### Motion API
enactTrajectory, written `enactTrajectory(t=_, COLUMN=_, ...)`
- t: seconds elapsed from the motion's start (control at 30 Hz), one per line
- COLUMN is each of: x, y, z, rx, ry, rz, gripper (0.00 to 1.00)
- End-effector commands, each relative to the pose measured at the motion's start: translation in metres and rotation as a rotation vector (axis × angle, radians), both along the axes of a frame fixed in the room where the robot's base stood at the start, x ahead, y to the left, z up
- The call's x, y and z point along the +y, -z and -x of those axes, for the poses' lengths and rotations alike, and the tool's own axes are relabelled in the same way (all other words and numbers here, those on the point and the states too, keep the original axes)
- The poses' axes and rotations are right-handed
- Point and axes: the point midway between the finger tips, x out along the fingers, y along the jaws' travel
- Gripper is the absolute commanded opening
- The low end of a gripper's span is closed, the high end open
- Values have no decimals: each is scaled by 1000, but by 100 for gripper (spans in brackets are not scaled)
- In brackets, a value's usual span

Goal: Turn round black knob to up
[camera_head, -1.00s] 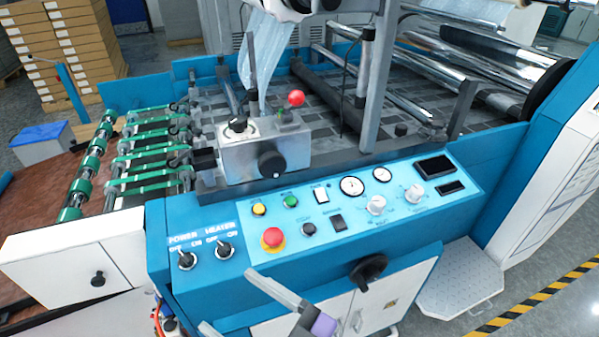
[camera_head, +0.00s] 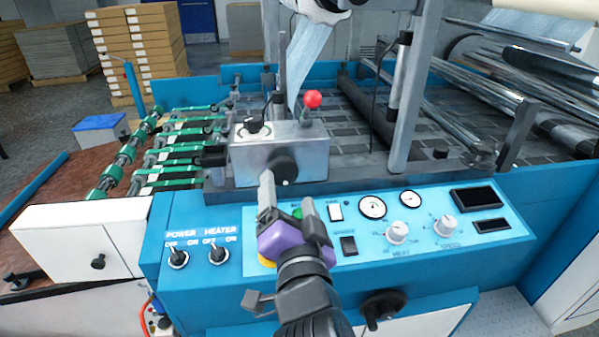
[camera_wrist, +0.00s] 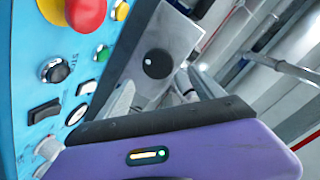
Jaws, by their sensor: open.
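The round black knob (camera_head: 284,168) is on the front face of a silver metal box (camera_head: 247,160). A small white mark shows at its lower edge in the head view. It also shows in the wrist view (camera_wrist: 157,63), with the metal box (camera_wrist: 178,28) around it. My gripper (camera_head: 288,196), purple with grey fingers, is open in front of and just below the knob. In the wrist view, the spread fingers (camera_wrist: 160,90) point towards the knob, with it between and beyond their tips. I see no contact; the gap is hard to judge.
The blue control panel (camera_head: 470,255) lies below, with a red button (camera_wrist: 86,12), gauges (camera_head: 373,207) and white dials (camera_head: 397,232). A red-balled lever (camera_head: 313,99) stands on the box.

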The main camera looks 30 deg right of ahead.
Motion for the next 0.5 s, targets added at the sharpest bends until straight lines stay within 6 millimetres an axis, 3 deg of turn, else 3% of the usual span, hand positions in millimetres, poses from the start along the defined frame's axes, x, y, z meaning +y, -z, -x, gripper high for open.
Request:
enactTrajectory(t=0.17, x=-4, y=1, z=-7, rx=-5, ry=5, rz=-40, gripper=77)
enactTrajectory(t=0.5, x=-19, y=0, z=-54, rx=-6, ry=3, rz=-39, gripper=77)
